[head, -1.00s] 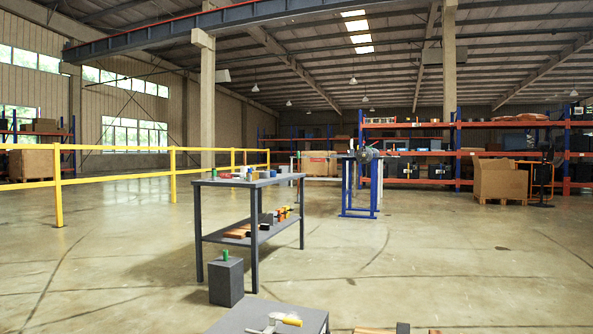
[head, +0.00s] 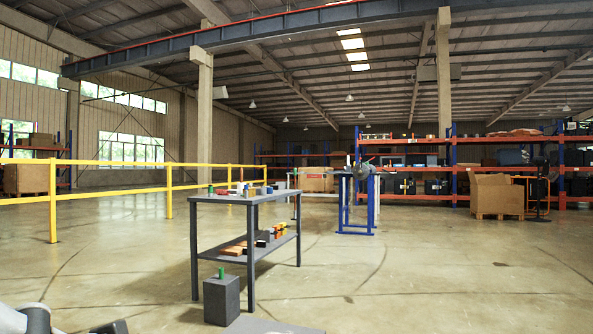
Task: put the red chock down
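I cannot make out a red chock for sure. A small red item (head: 221,191) lies at the left end of the grey workbench (head: 238,199) top, beside a green piece; it is too small to name. A white and grey rounded part of what looks like my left arm shows at the bottom left corner, with a dark piece close by at the bottom edge. No gripper fingers show, so what either gripper holds is hidden. My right arm is out of the frame.
A dark grey block (head: 222,300) with a green piece (head: 221,273) on top stands before the workbench. The top of a grey surface (head: 270,326) shows at the bottom edge. A yellow railing (head: 110,164) runs behind left. The floor at right is open.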

